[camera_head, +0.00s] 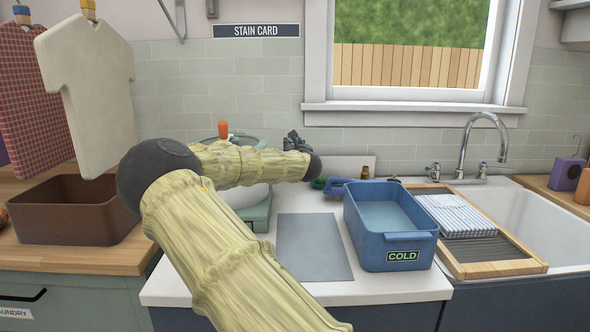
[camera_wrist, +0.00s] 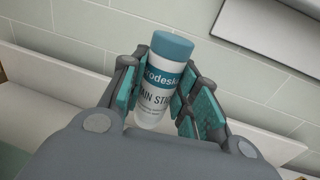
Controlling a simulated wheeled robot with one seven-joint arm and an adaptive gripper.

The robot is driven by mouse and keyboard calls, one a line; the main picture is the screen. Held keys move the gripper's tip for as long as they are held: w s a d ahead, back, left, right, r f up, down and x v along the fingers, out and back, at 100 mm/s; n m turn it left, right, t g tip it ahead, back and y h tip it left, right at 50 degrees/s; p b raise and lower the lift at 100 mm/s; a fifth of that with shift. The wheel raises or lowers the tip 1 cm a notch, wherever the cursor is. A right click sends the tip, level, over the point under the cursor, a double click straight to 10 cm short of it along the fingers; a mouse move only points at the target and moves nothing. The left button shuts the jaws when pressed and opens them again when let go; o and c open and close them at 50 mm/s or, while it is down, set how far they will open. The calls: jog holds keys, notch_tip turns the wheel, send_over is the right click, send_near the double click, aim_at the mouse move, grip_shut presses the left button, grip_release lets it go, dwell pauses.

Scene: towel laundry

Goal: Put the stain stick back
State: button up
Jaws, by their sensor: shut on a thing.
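In the head view my gripper (camera_head: 296,141) is a small dark shape above the back of the white counter (camera_head: 180,284), near the tiled wall. There my arm hides part of it, and I cannot make out the stick.
A blue tub marked COLD (camera_head: 405,240) and a grey mat (camera_head: 313,248) are on the counter. A teal object (camera_head: 262,212) is partly behind my arm. A small brown bottle (camera_head: 365,173) stands at the back. A sink (camera_head: 535,222) is right; a brown bin (camera_head: 75,212) is left.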

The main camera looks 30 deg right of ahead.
notch_tip(320, 180, down, 9)
jog(key=shift+r, duration=0.1)
dwell(0.3)
jog(key=shift+f+b, duration=0.25)
jog(key=shift+b, duration=0.3)
jog(key=o, duration=1.1)
jog(key=shift+r+p, duration=0.2)
jog(key=shift+p, duration=0.35)
jog(key=shift+s+a+f, duration=0.1)
jog(key=shift+s+f, duration=0.1)
jog(key=shift+s, duration=0.05)
jog(key=v, duration=1)
jog(key=shift+s+f+b, duration=0.1)
jog(key=shift+f+b, duration=0.15)
jog(key=shift+b, duration=0.1)
